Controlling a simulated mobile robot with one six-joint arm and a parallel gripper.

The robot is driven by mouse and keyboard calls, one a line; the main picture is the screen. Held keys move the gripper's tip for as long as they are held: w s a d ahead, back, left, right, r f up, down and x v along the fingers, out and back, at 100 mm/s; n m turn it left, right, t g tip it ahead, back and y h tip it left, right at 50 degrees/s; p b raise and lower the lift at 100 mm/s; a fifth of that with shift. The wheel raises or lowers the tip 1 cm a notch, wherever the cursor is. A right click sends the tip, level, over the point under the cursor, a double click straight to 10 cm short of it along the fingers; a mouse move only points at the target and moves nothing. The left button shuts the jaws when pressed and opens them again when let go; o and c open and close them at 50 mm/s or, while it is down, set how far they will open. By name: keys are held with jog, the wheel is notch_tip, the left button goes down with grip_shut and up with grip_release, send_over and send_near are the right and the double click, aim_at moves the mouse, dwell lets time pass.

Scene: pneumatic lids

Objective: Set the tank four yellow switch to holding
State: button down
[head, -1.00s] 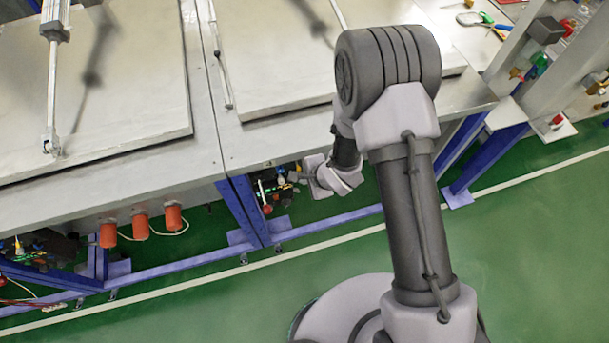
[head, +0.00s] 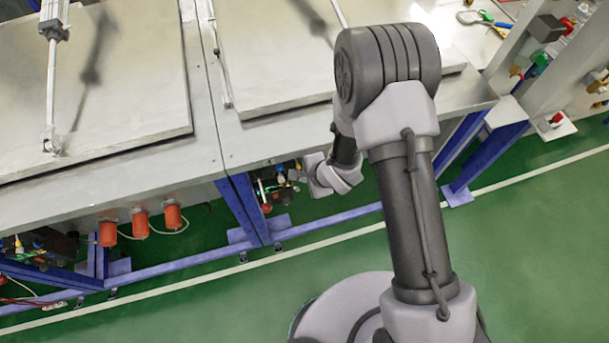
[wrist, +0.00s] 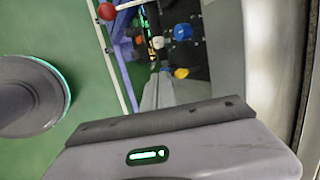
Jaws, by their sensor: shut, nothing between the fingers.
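A small yellow part (wrist: 181,73), which may be the yellow switch, shows in the wrist view just beyond my gripper. My gripper (head: 304,174) is shut and empty beside the right side of this cluster. In the wrist view my gripper (wrist: 160,93) reaches towards the yellow part. I cannot tell whether they touch.
Blue (wrist: 182,32), white and orange fittings sit near the yellow part. A red ball knob (wrist: 106,11) is beside them. A blue bench leg (head: 240,208) stands left of the cluster. The metal bench top (head: 240,142) overhangs it. Green floor is open in front.

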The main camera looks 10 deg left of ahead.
dwell(0.5)
jog(key=shift+r+p, duration=0.7)
jog(key=shift+r, duration=0.1)
